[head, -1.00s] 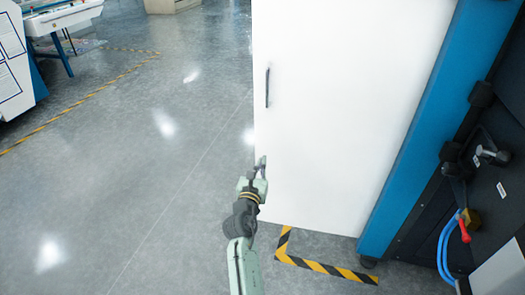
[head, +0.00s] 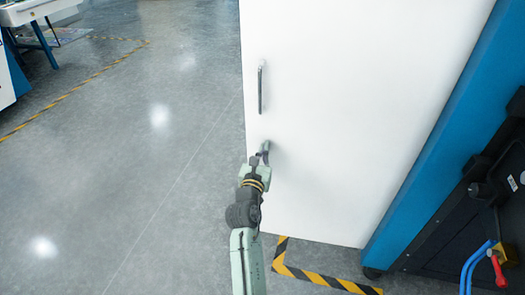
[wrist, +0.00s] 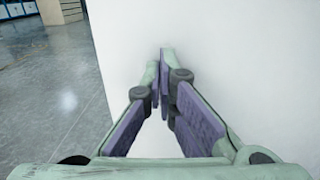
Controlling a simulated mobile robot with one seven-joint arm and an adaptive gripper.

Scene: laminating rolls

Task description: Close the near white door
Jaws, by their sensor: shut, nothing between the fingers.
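The white door (head: 340,110) stands open from the blue machine frame, a tall flat panel with its free edge at the left. Its dark bar handle (head: 261,88) is upright near that edge. My gripper (head: 264,148) is at the door's lower left part, below the handle. In the wrist view my gripper (wrist: 165,85) is shut and empty, its purple-padded fingers pointing at the white door (wrist: 240,60). The fingertips are at or very close to the panel; I cannot tell whether they touch. The handle is not in the wrist view.
The blue machine frame (head: 440,130) is at the right, with a dark unit and blue hoses (head: 475,265) beside it. Yellow-black floor tape (head: 315,277) lies below the door. Open grey floor (head: 130,190) is at the left, with another machine at the far left edge.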

